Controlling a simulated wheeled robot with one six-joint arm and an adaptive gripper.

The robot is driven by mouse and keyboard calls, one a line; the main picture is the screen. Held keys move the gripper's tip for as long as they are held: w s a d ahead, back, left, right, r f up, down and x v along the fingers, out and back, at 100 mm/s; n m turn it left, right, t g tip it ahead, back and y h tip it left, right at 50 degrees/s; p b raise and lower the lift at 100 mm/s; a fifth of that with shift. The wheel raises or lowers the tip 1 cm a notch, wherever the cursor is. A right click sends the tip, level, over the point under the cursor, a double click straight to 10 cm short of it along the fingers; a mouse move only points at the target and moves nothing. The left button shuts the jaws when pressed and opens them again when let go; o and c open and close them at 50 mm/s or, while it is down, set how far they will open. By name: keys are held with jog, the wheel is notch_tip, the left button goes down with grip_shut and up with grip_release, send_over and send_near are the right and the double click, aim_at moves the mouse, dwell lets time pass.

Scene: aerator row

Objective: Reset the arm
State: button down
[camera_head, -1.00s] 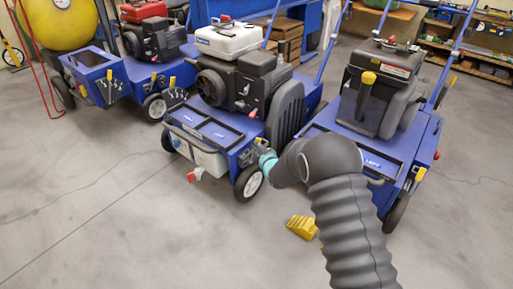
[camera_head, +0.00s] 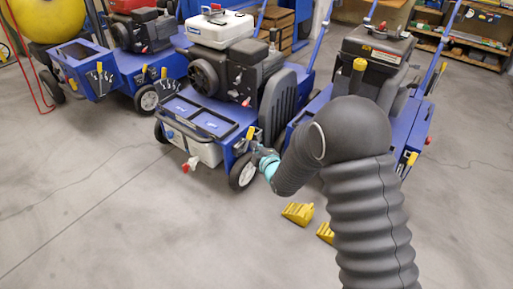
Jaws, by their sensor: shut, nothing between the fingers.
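My grey ribbed arm fills the lower right of the head view and bends over at its elbow toward the left. Beyond it a teal wrist ring shows, and my gripper (camera_head: 256,150) is small and dark in front of the middle blue aerator (camera_head: 212,122). It is shut and holds nothing. It overlaps the aerator's right front corner, above and beside the front wheel (camera_head: 242,172). I cannot tell whether it touches the machine. My arm hides much of the right blue aerator (camera_head: 307,113).
Another blue aerator (camera_head: 85,77) stands at the left. Yellow wheel chocks (camera_head: 298,213) lie on the floor just left of my arm, one (camera_head: 325,232) partly hidden. The grey floor (camera_head: 130,235) in front is clear. Shelves (camera_head: 470,45) stand at the back right.

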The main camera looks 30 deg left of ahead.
jog(key=shift+s+d+r, duration=0.15)
jog(key=shift+s+d, duration=0.15)
jog(key=shift+d, duration=0.1)
dwell(0.3)
jog(key=s+d+f+m+g+h, duration=0.3)
jog(key=d+f+m+h, duration=0.2)
jog(key=f, duration=0.5)
jog(key=s+d+r+m+g+h, duration=0.1)
jog(key=s+d+r+m+h, duration=0.1)
jog(key=d, duration=0.3)
jog(key=s+d+r+m+g+h, duration=0.1)
jog(key=s+d+m, duration=0.1)
jog(key=d, duration=0.3)
jog(key=s+d+r+m+h+p, duration=0.1)
jog(key=s+d+r+m, duration=0.4)
jog(key=d+r, duration=0.7)
jog(key=s+d+r+m+t+h+p, duration=0.1)
jog(key=s+d+r+m+p, duration=0.3)
jog(key=s+d+r, duration=0.3)
jog(key=s+d+r+m+h+p, duration=0.2)
jog(key=s+d+r+m, duration=0.4)
jog(key=d+r, duration=1.1)
jog(key=shift+s+d+r+p, duration=0.2)
jog(key=shift+s+r+p, duration=0.05)
jog(key=shift+r+p, duration=0.4)
